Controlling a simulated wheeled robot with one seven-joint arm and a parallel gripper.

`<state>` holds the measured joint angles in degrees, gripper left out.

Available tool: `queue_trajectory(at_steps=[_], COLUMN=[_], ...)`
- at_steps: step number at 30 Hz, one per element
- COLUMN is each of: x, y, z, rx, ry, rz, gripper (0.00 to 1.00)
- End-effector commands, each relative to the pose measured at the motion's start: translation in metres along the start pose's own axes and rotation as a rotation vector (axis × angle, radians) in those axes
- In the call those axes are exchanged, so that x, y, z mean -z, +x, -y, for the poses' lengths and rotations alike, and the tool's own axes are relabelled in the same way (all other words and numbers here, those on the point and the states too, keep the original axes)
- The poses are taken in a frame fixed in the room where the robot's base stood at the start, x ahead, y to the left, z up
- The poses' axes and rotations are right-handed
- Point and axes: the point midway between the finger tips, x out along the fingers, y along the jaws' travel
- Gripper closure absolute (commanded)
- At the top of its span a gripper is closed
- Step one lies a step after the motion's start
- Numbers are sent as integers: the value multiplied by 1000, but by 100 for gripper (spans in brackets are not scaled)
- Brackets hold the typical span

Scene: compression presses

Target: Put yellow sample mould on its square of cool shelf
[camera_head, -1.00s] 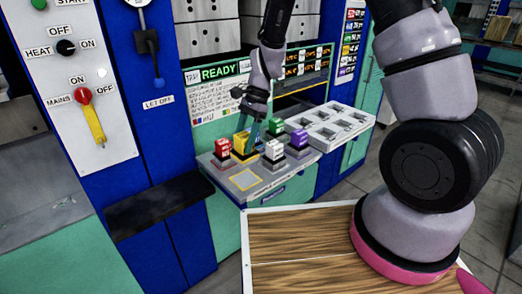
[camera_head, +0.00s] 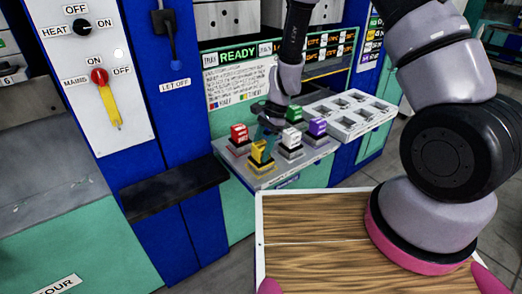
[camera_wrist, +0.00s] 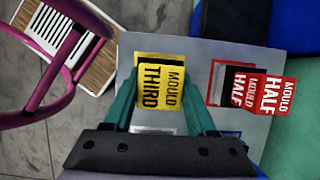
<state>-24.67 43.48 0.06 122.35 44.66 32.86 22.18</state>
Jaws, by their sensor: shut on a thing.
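The yellow sample mould (camera_head: 260,152), marked "MOULD THIRD", is at the front part of the grey cool shelf (camera_head: 268,180). It also shows in the wrist view (camera_wrist: 160,82), between my two green fingers. My gripper (camera_head: 265,137) is shut on it from above. The mould looks upright and is at or just above the shelf; I cannot tell if its base touches.
A red mould (camera_head: 239,135) stands close by; it also shows in the wrist view (camera_wrist: 257,90). White (camera_head: 290,140), purple (camera_head: 317,128) and green (camera_head: 294,114) moulds stand on the shelf. A pale tray with wells (camera_head: 350,117) is at right. A wooden table (camera_head: 310,220) is in front.

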Motion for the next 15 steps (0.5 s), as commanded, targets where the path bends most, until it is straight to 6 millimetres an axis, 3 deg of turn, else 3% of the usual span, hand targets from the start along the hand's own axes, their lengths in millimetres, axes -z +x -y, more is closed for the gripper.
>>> queue_trajectory(at_steps=[5,6,9,15], x=[1,2,2,1], y=[3,4,3,3], z=[0,-1,-1,-1], rx=[-2,-3,-3,-2], ry=[-3,-3,-3,-3], rz=[-3,-4,-4,-3], gripper=[100,35,0,0])
